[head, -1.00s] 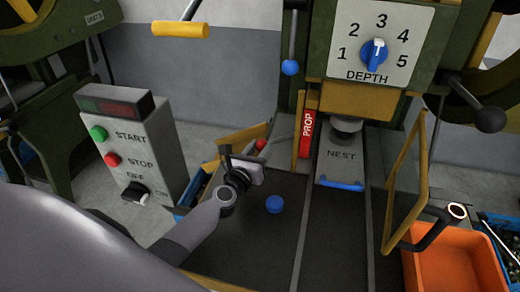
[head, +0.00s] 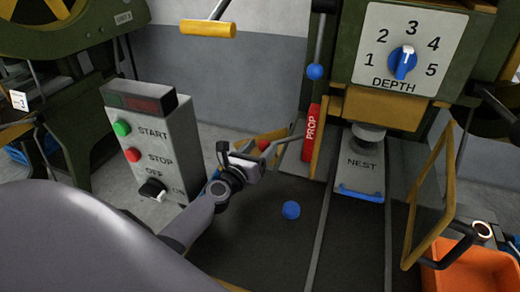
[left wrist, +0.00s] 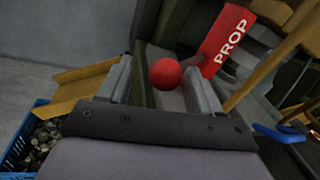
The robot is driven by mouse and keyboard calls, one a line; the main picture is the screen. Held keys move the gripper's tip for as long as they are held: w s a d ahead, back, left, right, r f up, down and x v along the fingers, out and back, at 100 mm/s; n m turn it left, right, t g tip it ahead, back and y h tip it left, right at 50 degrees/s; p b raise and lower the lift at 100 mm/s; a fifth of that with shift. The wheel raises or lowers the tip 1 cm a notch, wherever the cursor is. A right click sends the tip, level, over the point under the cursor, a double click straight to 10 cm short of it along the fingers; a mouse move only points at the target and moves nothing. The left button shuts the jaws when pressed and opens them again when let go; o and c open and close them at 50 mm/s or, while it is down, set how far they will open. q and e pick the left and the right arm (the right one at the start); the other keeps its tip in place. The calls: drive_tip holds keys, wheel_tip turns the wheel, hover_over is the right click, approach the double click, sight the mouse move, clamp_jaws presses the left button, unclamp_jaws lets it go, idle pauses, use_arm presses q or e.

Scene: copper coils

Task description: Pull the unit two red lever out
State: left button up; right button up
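My right gripper is not in view.
A control box (head: 152,140) with START and STOP buttons stands left of my arm. A blue disc (head: 291,210) lies on the dark bed. The nest (head: 362,165), a yellow guard frame (head: 432,205) and an orange bin (head: 475,272) are to the right.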

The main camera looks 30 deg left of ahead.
use_arm(q)
drive_tip(key=shift+s+d, duration=0.2)
drive_tip(key=shift+s, duration=3.35)
drive_tip(key=shift+s, duration=0.1)
